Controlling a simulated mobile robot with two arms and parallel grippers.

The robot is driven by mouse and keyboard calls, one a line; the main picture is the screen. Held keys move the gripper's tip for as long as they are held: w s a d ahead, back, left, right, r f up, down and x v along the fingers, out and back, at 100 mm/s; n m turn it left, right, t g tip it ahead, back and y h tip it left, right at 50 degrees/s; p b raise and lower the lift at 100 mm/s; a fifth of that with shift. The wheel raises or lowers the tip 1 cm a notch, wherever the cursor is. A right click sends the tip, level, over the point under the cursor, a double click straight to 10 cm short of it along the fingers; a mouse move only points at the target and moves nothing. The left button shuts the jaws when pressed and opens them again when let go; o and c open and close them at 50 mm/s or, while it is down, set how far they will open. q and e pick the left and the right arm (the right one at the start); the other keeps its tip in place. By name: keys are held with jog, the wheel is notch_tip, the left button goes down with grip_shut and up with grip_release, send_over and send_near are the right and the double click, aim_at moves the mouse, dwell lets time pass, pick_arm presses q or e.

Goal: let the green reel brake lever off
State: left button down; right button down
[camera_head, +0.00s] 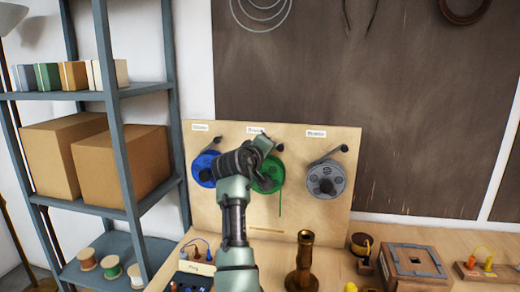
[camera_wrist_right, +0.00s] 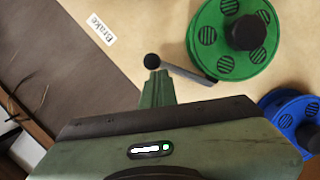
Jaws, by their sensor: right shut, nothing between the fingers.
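The green reel (camera_head: 268,184) hangs in the middle of the upright wooden board, partly hidden by my right arm. In the right wrist view the green reel (camera_wrist_right: 232,62) shows at the upper right with its black hub. Its dark brake lever (camera_wrist_right: 188,75) runs from beside the reel rim to a round black knob (camera_wrist_right: 151,61). In the head view that knob (camera_head: 279,147) shows just right of my gripper. My right gripper (camera_wrist_right: 157,78) is shut and empty, its tips right by the knob end of the lever; I cannot tell whether they touch. My left gripper is not in view.
The board (camera_head: 305,230) also carries a blue reel (camera_head: 204,176) on the left and a grey reel (camera_head: 326,179) on the right, each with a lever. A brass stand (camera_head: 303,262) and a wooden box (camera_head: 414,262) stand on the bench. A shelf (camera_head: 115,92) is at left.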

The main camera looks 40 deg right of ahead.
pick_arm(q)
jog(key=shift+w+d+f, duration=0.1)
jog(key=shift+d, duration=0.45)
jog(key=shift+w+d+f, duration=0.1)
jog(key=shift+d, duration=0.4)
pick_arm(e)
jog(key=shift+s+d+f+m+y, duration=0.2)
jog(key=shift+d+m, duration=0.05)
jog(key=shift+m, duration=0.35)
jog(key=shift+s+d+f+m+y, duration=0.15)
jog(key=shift+s+d+m+y, duration=0.1)
jog(key=shift+m, duration=0.35)
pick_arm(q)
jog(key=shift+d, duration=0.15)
pick_arm(e)
jog(key=shift+r, duration=0.1)
dwell(0.9)
